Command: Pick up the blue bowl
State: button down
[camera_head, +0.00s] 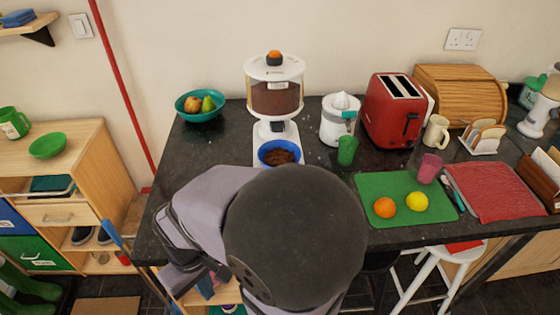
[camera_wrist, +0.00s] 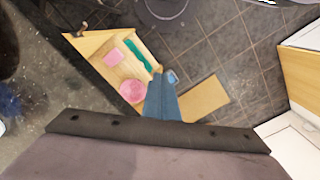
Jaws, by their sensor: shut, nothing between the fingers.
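The blue bowl (camera_head: 264,151) stands on the dark worktop under the spout of a white dispenser, with brown pieces in it. It is upright, and my arm hides the worktop just in front of it. The bowl does not show in the wrist view. My gripper (camera_wrist: 160,130) fills the bottom of the wrist view as a grey body with a dark front edge. It is shut and empty, away from the bowl and facing the floor. In the head view my arm's large dark joint hides much of the middle foreground.
The dispenser (camera_head: 275,95) rises behind the bowl, with a green cup (camera_head: 347,150) to the right. A white juicer (camera_head: 339,122), red toaster (camera_head: 395,112) and green board (camera_head: 390,187) stand further right. A teal fruit bowl (camera_head: 200,115) is at the left. A wooden shelf unit (camera_wrist: 110,65) stands below.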

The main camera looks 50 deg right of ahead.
jog(key=c, duration=1.4)
grip_release()
